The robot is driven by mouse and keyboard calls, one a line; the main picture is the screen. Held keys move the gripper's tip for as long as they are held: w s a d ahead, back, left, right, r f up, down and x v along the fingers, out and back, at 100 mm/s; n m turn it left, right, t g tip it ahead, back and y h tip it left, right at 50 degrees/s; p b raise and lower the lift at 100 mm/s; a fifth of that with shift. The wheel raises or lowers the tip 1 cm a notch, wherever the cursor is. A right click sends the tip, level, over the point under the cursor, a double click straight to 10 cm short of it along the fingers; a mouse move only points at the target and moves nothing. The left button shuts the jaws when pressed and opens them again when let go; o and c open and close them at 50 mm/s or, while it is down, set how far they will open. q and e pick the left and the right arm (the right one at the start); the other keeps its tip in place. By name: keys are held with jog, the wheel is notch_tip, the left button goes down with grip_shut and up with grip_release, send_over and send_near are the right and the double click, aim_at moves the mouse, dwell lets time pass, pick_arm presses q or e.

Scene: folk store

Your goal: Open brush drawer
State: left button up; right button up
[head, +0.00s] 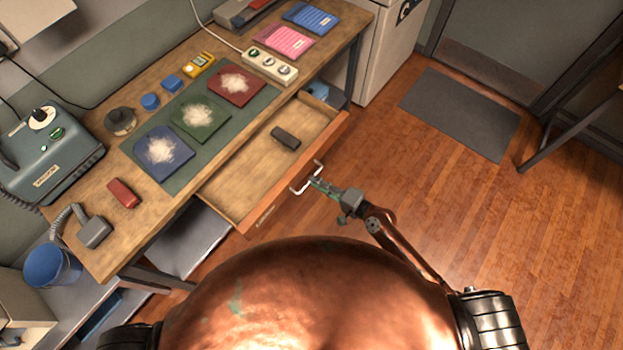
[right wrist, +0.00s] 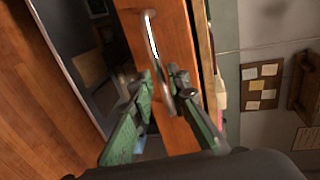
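The brush drawer (head: 233,189) is pulled out from under the workbench and its inside shows in the head view. A dark brush-like block (head: 285,138) lies in it. A pale U-shaped handle (head: 293,190) is on the wooden drawer front (head: 262,207). My right gripper (head: 316,184) is at this handle. In the right wrist view its green fingers (right wrist: 164,80) converge on both sides of the handle bar (right wrist: 153,38), close against it, beside the drawer front (right wrist: 178,40). My left gripper is out of view.
The workbench top (head: 98,195) holds a green mat (head: 213,144) with three coloured pads, a power strip (head: 270,67) and a teal machine (head: 45,150). A blue bucket (head: 52,266) stands at left. The wooden floor (head: 440,210) right of the drawer is clear.

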jog(key=v, duration=0.8)
jog(key=shift+s+d, duration=0.25)
jog(key=shift+d, duration=0.05)
jog(key=d+f+n+h, duration=0.1)
jog(key=d+f+h, duration=0.2)
jog(key=d+f, duration=0.45)
jog(key=d+f+h, duration=0.2)
jog(key=d+f, duration=0.2)
jog(key=f, duration=0.6)
jog(key=s+d+f+n+g+h, duration=0.1)
jog(key=s+d+f+h, duration=0.1)
jog(key=s+d+f, duration=0.35)
jog(key=s+d+f+n+g+h, duration=0.1)
jog(key=s+d+f+g, duration=0.15)
jog(key=f, duration=0.55)
jog(key=s+d+f+n+g+h, duration=0.2)
jog(key=s+d+f+n+h, duration=0.15)
jog(key=s+f, duration=0.95)
jog(key=s+a+f+n+g, duration=0.1)
jog(key=s+f+g, duration=0.1)
jog(key=s, duration=1)
jog(key=s+a+f+n+g, duration=0.1)
jog(key=s+f+n+g, duration=0.1)
jog(key=s, duration=1)
jog(key=shift+f+g, duration=0.35)
jog(key=shift+f, duration=0.15)
